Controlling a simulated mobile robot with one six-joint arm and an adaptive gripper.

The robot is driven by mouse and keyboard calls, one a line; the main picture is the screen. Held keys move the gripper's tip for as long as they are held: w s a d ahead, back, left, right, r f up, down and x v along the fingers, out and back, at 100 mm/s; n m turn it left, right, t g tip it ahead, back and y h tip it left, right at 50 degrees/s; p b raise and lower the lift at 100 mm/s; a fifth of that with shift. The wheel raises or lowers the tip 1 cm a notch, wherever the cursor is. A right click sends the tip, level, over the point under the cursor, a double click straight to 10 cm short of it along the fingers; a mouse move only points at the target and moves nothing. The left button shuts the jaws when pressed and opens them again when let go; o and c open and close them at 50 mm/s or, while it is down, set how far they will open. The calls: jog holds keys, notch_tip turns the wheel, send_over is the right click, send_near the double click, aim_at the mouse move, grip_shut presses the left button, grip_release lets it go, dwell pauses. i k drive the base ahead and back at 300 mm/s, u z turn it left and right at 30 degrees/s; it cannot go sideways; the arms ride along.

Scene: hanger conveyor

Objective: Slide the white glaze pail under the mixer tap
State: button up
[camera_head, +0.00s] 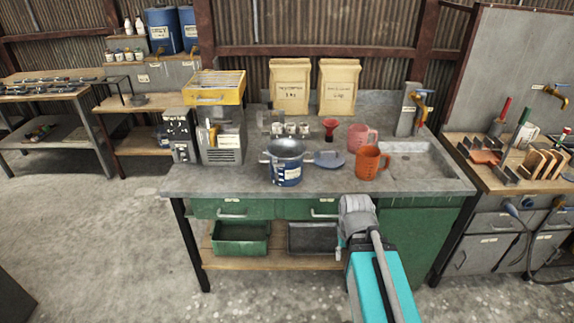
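A blue pail (286,172) with a white label and grey rim stands upright on the grey worktop (240,183), left of centre. Its label is too small to read, and I see no plainly white pail. A brass tap (421,108) on a grey post stands at the back right of this worktop, by the sunken sink (412,160). The pail is well left of this tap. My gripper (341,247) is in front of the worktop's front edge, right of and nearer than the pail, and apart from it. Its fingers are too small and partly hidden to judge.
An orange jug (371,162) and a pink jug (362,137) stand between pail and sink. A blue-grey lid or dish (329,159) lies right of the pail; a red funnel (330,127) is behind. Another brass tap (553,94) is on the right-hand bench's panel.

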aim_at(291, 152)
jog(key=k, duration=1.3)
jog(key=u, duration=0.3)
jog(key=i, duration=0.5)
jog(key=u, duration=0.4)
jog(key=i, duration=1.4)
jog(key=z, duration=0.7)
